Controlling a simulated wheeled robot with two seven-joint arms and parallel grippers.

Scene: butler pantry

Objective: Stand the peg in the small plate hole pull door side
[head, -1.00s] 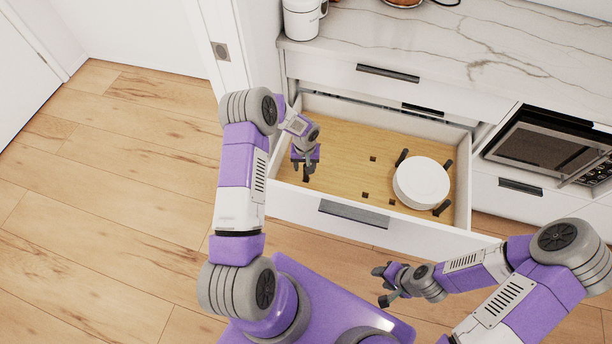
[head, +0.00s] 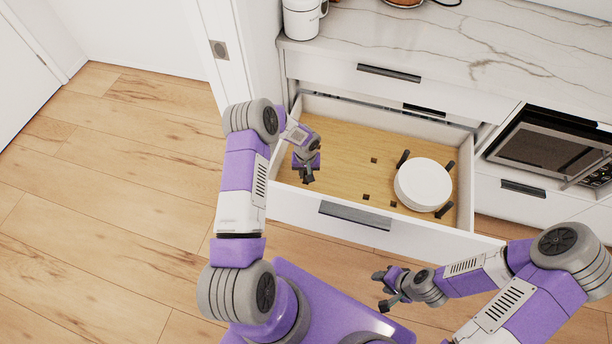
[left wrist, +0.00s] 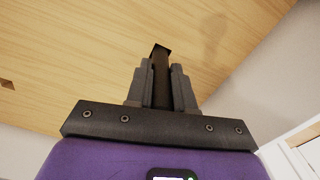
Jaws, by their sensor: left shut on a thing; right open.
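My left gripper (head: 308,176) is inside the open drawer, over its left end near the front panel. In the left wrist view its fingers (left wrist: 161,88) are shut on a dark peg (left wrist: 160,68), which points toward the wooden drawer bottom. A dark patch shows at the peg's far end; I cannot tell whether the tip is in a hole or above it. Small square holes show in the drawer bottom, one at mid-drawer (head: 374,160) and two nearer the front (head: 366,197). My right gripper (head: 386,288) is open and empty, in front of the drawer.
A stack of white plates (head: 422,185) stands at the drawer's right side, with dark pegs (head: 403,157) around it. The drawer front (head: 400,228) and side walls bound the space. The middle of the drawer bottom is clear. A microwave (head: 540,150) is at the right.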

